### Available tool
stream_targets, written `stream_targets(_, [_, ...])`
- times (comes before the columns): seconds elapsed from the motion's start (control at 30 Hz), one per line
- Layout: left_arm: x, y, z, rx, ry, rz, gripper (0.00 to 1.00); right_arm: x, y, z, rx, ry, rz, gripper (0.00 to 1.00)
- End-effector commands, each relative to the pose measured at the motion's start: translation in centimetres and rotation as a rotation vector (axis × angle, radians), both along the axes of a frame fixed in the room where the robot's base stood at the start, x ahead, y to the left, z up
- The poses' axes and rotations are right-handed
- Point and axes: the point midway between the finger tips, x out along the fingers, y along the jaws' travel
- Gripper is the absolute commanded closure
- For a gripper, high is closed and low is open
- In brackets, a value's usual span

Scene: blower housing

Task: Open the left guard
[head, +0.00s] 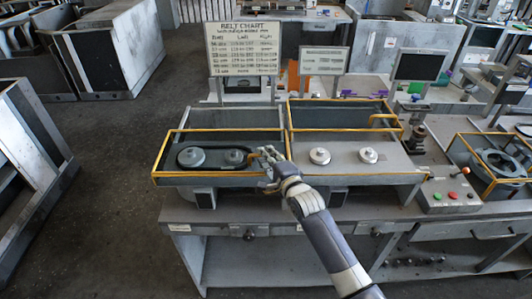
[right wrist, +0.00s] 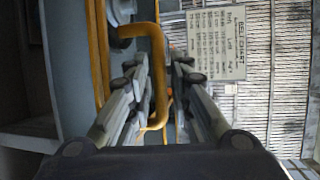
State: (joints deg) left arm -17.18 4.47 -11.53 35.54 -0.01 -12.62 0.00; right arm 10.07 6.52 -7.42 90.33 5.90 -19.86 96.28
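The left guard (head: 208,175) is a yellow-edged frame lying down over the left bay of the bench. Two round pulleys (head: 191,157) with a dark belt around them show through it. My right gripper (head: 262,160) is at the guard's right end, by its yellow handle (right wrist: 158,75). In the right wrist view my right gripper (right wrist: 164,78) has its two fingers on either side of the handle bar. A narrow gap shows between the bar and the right-hand finger, so it looks open around the handle. Firm contact is not visible. My left gripper is out of view.
The right guard (head: 340,129) appears raised at the back of the right bay, with two bare pulleys (head: 320,156) in front. A belt chart (head: 243,48) stands behind. A button box (head: 449,193) and a yellow-edged fixture (head: 497,160) are at right. Floor at left is clear.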

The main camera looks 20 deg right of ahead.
Motion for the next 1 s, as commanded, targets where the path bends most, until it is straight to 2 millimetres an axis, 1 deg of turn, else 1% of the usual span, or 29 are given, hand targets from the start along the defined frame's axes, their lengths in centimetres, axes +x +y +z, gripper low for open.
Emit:
stream_targets(0.1, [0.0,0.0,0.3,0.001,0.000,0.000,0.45,0.8,0.1,-0.1,-0.002,0.000,0.000,0.80])
stream_targets(0.2, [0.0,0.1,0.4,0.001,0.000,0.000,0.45,1.1,0.2,-0.2,-0.001,0.001,0.000,0.80])
stream_targets(0.5, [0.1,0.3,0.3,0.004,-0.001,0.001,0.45,1.3,0.2,-0.3,-0.001,0.000,0.000,0.80])
stream_targets(0.53, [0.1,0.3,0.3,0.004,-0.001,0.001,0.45,1.3,0.2,-0.3,-0.001,0.000,0.000,0.83])
stream_targets(0.57, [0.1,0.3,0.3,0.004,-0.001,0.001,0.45,1.3,0.2,-0.3,-0.001,0.000,0.000,0.89])
stream_targets(0.6, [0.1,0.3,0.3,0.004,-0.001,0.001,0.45,1.3,0.2,-0.3,-0.001,0.000,0.000,0.98])
stream_targets(0.63, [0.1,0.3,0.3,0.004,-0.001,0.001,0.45,1.3,0.2,-0.3,-0.001,0.000,0.000,1.00])
stream_targets(0.87, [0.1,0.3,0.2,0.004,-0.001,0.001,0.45,1.4,0.1,-0.3,-0.001,0.000,0.000,1.00])
stream_targets(1.0, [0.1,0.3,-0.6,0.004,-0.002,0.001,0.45,2.2,0.0,-0.5,-0.001,-0.002,0.000,1.00])
